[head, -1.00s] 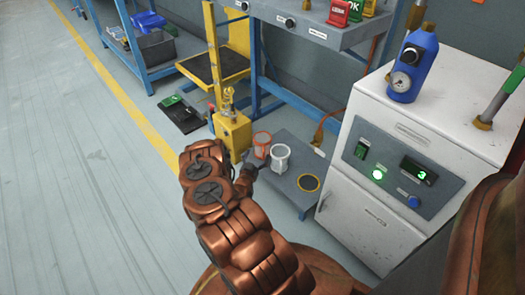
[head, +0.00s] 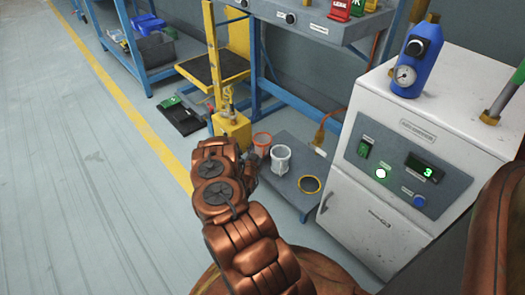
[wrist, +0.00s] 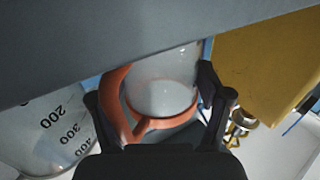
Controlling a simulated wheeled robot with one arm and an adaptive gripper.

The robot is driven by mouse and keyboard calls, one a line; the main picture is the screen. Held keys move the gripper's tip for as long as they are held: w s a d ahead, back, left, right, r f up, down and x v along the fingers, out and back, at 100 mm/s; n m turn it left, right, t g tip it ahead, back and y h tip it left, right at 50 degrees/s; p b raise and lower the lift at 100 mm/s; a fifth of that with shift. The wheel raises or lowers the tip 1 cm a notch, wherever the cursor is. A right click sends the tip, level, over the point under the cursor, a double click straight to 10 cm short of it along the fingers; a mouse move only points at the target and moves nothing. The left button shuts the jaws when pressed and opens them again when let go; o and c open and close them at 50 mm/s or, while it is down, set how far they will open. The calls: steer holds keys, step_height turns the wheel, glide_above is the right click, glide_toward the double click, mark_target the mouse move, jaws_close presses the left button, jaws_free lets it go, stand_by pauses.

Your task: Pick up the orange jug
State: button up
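The orange jug (head: 262,139) stands on a low grey platform, behind and left of a white jug (head: 281,158). My arm hides its lower part in the head view. In the wrist view the orange jug (wrist: 160,95) has a clear body, an orange rim and an orange handle on its left. My gripper (wrist: 160,108) is open, with one finger left of the handle and the other right of the body. I cannot tell whether either finger touches it. Another clear jug with measuring marks (wrist: 50,130) is beside the left finger.
The grey platform (head: 300,205) also has a dark round pad with a yellow rim (head: 309,184). A yellow post base (head: 234,132) stands close by on the left. A white cabinet (head: 370,215) is on the right. The floor at left is clear.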

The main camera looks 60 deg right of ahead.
steer(key=c, duration=0.6)
steer(key=shift+o, duration=0.2)
